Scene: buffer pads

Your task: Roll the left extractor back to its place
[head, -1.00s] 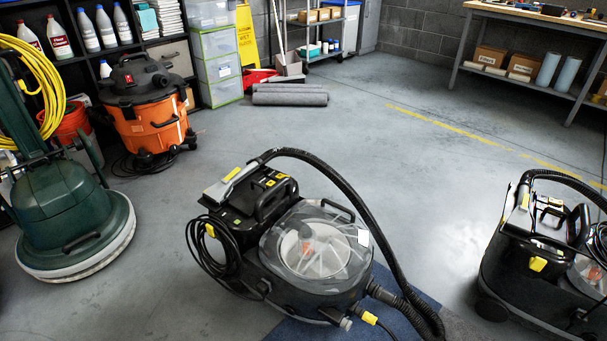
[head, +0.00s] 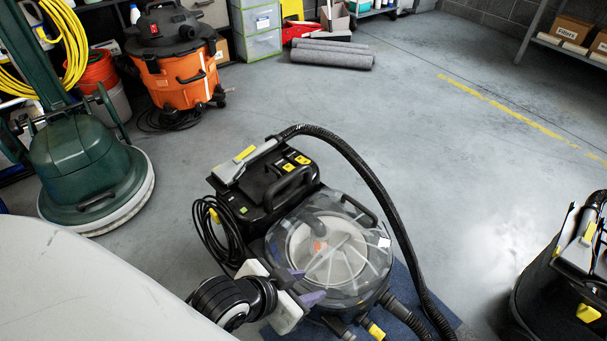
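The left extractor (head: 270,185) is black with a clear round-lidded tank (head: 335,225), a curved black hose (head: 370,180) and a coiled cable (head: 212,235) on its left side. It stands upright at the middle, at least partly over a blue mat (head: 408,312). My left gripper (head: 304,286) is at the extractor's near left side, with its purple fingertips apart and nothing seen between them. Whether they touch the body cannot be told. My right gripper is out of view. The second extractor (head: 565,285) is cut off at the right edge.
A green floor machine (head: 85,165) and an orange shop vacuum (head: 180,80) stand at the left. Grey rolls (head: 333,55) lie near the back shelves. A yellow floor line (head: 510,108) runs at the right. The floor between the two extractors is clear.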

